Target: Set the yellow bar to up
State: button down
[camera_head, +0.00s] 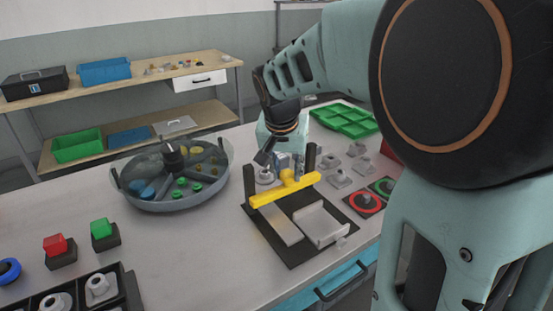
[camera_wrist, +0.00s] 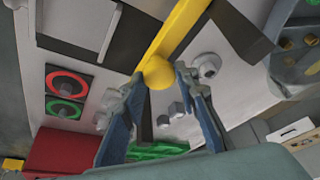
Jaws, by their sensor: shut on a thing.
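The yellow bar (camera_head: 265,197) lies crosswise over a black base plate (camera_head: 290,262), between two dark upright posts (camera_head: 250,178). It has a round yellow knob (camera_head: 288,176) near its middle. My gripper (camera_head: 283,163) reaches down to the knob from behind the bar. In the wrist view, the bar (camera_wrist: 183,25) runs up from the knob (camera_wrist: 158,73), which sits between the fingertips of my gripper (camera_wrist: 157,82). The fingers are shut on the knob. My fingers partly hide the knob's far side in the head view.
A round grey tank (camera_head: 180,204) with divided sections stands left of the base plate. A white tray-like piece (camera_head: 318,226) sits on the plate. Red and green ringed buttons (camera_head: 366,203) and grey blocks lie to the right. A green tray (camera_head: 345,120) is behind.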

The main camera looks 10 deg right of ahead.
aim_at(286, 175)
notch_tip(286, 175, up, 7)
jog(key=p, duration=0.4)
jog(key=shift+w, duration=0.15)
jog(key=c, duration=1.7)
grip_release()
jog(key=shift+o, duration=0.9)
jog(key=shift+f, duration=0.1)
jog(key=v, duration=0.7)
jog(key=shift+s+r, duration=0.25)
jog(key=shift+w, duration=0.1)
